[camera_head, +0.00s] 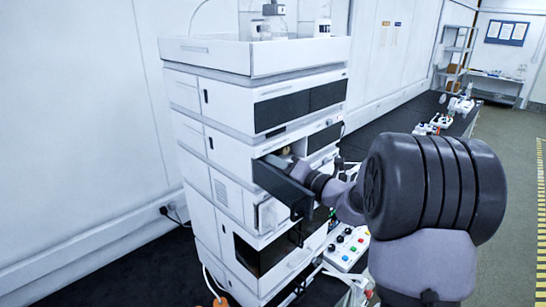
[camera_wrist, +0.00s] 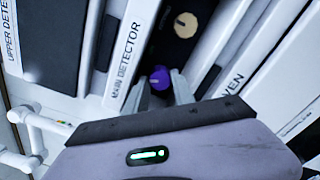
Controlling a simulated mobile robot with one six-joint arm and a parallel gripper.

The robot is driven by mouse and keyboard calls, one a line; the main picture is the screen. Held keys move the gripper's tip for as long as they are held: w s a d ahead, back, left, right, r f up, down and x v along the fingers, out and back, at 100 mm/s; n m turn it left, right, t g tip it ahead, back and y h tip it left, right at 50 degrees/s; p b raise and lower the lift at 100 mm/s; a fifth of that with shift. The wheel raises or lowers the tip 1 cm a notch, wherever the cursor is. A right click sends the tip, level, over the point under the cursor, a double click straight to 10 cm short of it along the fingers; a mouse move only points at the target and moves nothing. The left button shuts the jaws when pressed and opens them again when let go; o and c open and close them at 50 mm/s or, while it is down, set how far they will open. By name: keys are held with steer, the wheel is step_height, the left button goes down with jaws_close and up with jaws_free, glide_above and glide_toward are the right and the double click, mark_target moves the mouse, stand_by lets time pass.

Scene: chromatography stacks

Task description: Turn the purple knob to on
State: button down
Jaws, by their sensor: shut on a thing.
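The purple knob (camera_wrist: 159,77) shows in the wrist view, in a dark recess beside the panel labelled "MAIN DETECTOR" (camera_wrist: 128,50). My gripper (camera_wrist: 161,84) has one pale finger on each side of the knob and is shut on it. A beige knob (camera_wrist: 186,25) with a dark mark sits farther up in the same recess, apart from my fingers. The purple knob's setting is too small to read. In the head view my gripper (camera_head: 288,163) reaches into the opening behind a lowered dark door (camera_head: 283,187); the purple knob is hidden there.
The white instrument stack (camera_head: 225,155) carries a tray (camera_head: 255,56) of bottles on top. A control box with coloured buttons (camera_head: 345,248) lies on the bench to the right of the stack. Panels stand close on both sides of my gripper.

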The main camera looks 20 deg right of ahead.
steer(key=m+p, duration=0.1)
steer(key=p, duration=0.1)
steer(key=m+p, duration=0.2)
steer(key=p, duration=0.1)
steer(key=m+p, duration=0.2)
steer(key=p, duration=0.1)
steer(key=shift+r, duration=0.35)
steer(key=m+p, duration=0.4)
steer(key=p, duration=0.1)
steer(key=shift+f, duration=0.15)
steer(key=shift+f+m+p, duration=0.1)
steer(key=shift+m+p, duration=0.4)
steer(key=shift+p, duration=0.2)
steer(key=shift+f+m, duration=0.1)
steer(key=shift+m, duration=0.2)
steer(key=c, duration=1.3)
jaws_free()
steer(key=shift+c, duration=0.2)
steer(key=shift+s, duration=0.1)
